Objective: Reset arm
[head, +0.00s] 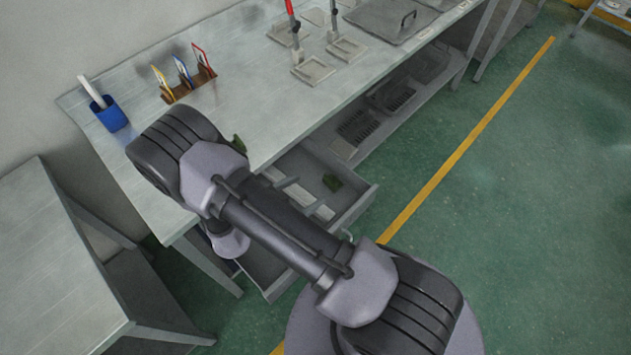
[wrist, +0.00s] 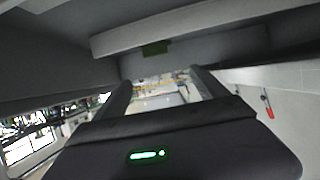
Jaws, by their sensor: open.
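My arm reaches over the open drawer (head: 368,203) at the front of the workbench (head: 285,110) in the head view. The arm hides part of the drawer and the bench's front edge. My gripper is hidden behind the arm in the head view. In the wrist view my gripper (wrist: 163,85) shows two dark fingers spread apart, with nothing visible between them. A small green thing (wrist: 155,47) shows beyond the fingers in the wrist view.
A blue cup (head: 110,115) and a wooden rack (head: 190,84) stand at the back left. Green floor is free at right.

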